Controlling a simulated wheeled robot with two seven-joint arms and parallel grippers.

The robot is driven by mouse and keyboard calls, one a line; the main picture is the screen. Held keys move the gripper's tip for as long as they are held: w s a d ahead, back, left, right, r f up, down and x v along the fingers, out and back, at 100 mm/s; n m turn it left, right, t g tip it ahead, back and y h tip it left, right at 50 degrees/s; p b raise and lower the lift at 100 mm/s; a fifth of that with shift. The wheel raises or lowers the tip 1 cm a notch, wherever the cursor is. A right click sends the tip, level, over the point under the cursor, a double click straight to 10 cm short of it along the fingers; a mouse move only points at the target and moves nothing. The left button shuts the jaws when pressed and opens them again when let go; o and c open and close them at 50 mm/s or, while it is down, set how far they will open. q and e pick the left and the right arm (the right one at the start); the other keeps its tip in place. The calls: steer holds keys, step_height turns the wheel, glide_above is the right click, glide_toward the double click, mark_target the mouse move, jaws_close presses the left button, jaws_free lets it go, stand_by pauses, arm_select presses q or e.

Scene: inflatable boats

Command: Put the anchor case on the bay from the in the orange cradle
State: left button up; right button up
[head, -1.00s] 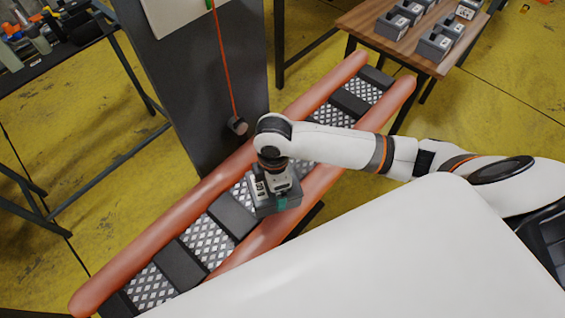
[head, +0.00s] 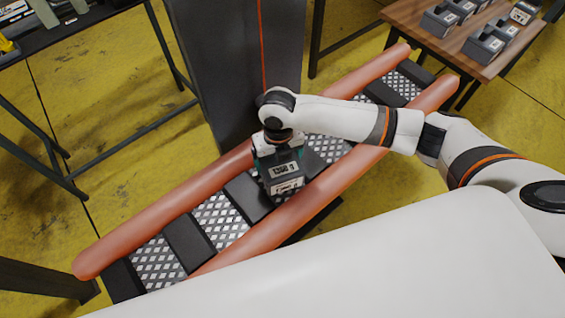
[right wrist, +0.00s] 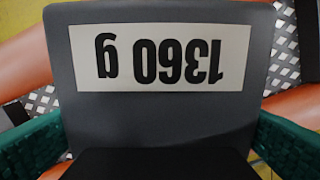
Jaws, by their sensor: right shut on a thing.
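A grey case (head: 284,184) with a white label hangs from my right gripper (head: 279,160). In the right wrist view the case (right wrist: 160,115) fills the middle, its label reading 1360 g upside down, with green finger pads on both sides. It is over the orange cradle (head: 165,228), two long orange tubes with black pads and silver tread plates between them. The case is near the cradle's middle, over a dark pad (head: 246,196). I cannot tell whether its underside touches. My left gripper is not in view.
A wooden table (head: 455,62) at the upper right holds several similar grey cases (head: 483,45). A dark grey panel (head: 235,70) stands close behind the cradle, with an orange cord hanging before it. A dark workbench (head: 60,35) is at the upper left.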

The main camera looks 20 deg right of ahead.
steer(key=n, duration=0.1)
steer(key=w+n, duration=0.1)
steer(key=n+b, duration=0.1)
steer(key=n, duration=0.1)
steer(key=shift+w+a+f, duration=0.1)
steer(key=shift+w+f, duration=0.2)
steer(key=shift+f, duration=0.05)
steer(key=shift+f, duration=0.1)
steer(key=shift+f+b, duration=2.65)
steer(key=shift+b, duration=0.15)
